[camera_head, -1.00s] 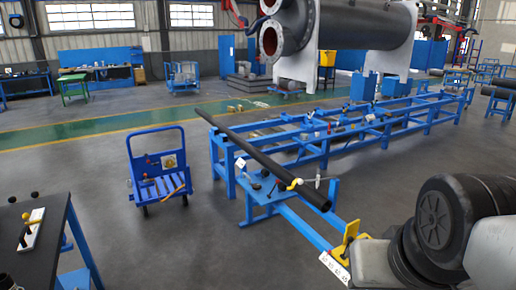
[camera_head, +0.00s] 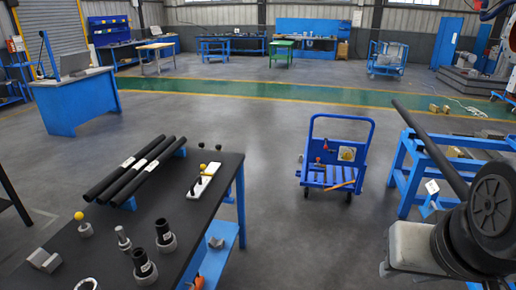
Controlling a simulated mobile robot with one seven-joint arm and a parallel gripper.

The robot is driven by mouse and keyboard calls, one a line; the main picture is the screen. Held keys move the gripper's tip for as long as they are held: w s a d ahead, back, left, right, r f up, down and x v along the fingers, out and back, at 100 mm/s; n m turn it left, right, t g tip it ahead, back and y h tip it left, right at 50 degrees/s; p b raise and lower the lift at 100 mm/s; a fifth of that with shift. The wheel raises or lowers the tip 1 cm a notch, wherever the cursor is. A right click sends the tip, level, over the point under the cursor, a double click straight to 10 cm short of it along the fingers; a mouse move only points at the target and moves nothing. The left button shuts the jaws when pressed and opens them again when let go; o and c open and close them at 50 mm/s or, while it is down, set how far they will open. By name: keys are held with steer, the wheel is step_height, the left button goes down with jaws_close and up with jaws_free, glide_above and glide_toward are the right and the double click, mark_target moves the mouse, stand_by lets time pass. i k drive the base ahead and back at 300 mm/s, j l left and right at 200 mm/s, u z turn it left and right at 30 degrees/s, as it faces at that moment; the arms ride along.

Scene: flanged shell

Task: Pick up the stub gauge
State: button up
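I cannot tell for sure which item is the stub gauge. Small parts stand on the dark-topped table (camera_head: 110,245) at the lower left. They include a short grey piece with a yellow ball on top (camera_head: 84,226), a silver stepped pin (camera_head: 123,238), and two black cylinders in grey collars, one farther back (camera_head: 164,232) and one nearer (camera_head: 145,265). A white rack (camera_head: 205,182) near the table's right side holds dark pins, one yellow-topped. My gripper is out of view; only part of my arm shows at the lower right.
Three long black tubes (camera_head: 138,168) lie at the table's far side. A grey block (camera_head: 44,260) and a ring (camera_head: 86,284) are near its front. A blue cart (camera_head: 338,165) stands right of the table, then a blue frame (camera_head: 405,170). The floor between table and cart is clear.

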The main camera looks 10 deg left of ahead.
mark_target(125, 246)
steer(key=i+z, duration=0.4)
steer(key=i+j+z, duration=0.15)
steer(key=z, duration=0.25)
steer(key=i+j+z, duration=0.25)
steer(key=z, duration=0.2)
steer(key=j+z, duration=0.1)
steer(key=z, duration=0.6)
steer(key=j+z, duration=0.15)
steer(key=z, duration=0.5)
steer(key=j+z, duration=0.1)
steer(key=z, duration=0.6)
steer(key=j+z, duration=0.1)
steer(key=z, duration=0.55)
steer(key=k+j+z, duration=0.1)
steer(key=z, duration=1.25)
steer(key=k+z, duration=0.1)
steer(key=z, duration=0.6)
steer(key=k+z, duration=0.1)
steer(key=z, duration=0.55)
steer(key=l+z, duration=0.1)
steer(key=z, duration=0.35)
steer(key=l+z, duration=0.15)
steer(key=z, duration=0.35)
steer(key=l+z, duration=0.1)
steer(key=z, duration=0.35)
steer(key=i+l+z, duration=0.1)
steer(key=z, duration=0.35)
steer(key=l+z, duration=0.1)
steer(key=z, duration=0.35)
